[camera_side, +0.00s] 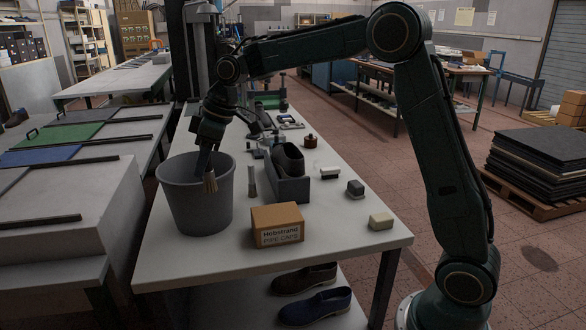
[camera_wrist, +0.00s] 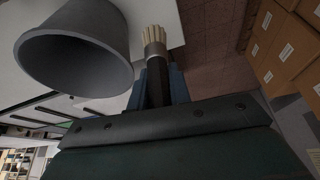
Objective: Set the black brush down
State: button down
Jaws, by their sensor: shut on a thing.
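The black brush shows in the wrist view, with a dark handle (camera_wrist: 157,80) and pale bristles (camera_wrist: 153,40). My gripper (camera_wrist: 157,88) is shut on its handle. In the wrist view the bucket (camera_wrist: 75,50) lies to the left of the brush. The handle is mostly hidden in the side view.
The pale table (camera_side: 335,238) holds a cardboard box (camera_side: 277,226), a dark shoe (camera_side: 288,158) in a grey holder (camera_side: 289,188), a cream block (camera_side: 381,221), a dark block (camera_side: 355,189) and a white-and-black brush (camera_side: 330,173). Bare tabletop lies right of the cardboard box.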

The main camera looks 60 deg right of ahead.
jog(key=shift+d, duration=0.1)
jog(key=s+d+m+h, duration=0.2)
jog(key=s+d+m, duration=0.35)
jog(key=d, duration=0.55)
jog(key=s+d+m+h, duration=0.2)
jog(key=s+d+m, duration=0.35)
jog(key=d, duration=0.45)
jog(key=s+d+m+h, duration=0.2)
jog(key=s+d+m, duration=0.35)
jog(key=d, duration=0.55)
notch_tip(320, 180, down, 16)
jog(key=shift+s+r, duration=0.15)
jog(key=shift+r, duration=0.1)
jog(key=shift+f, duration=2.1)
jog(key=shift+f, duration=0.2)
jog(key=c, duration=1.3)
grip_release()
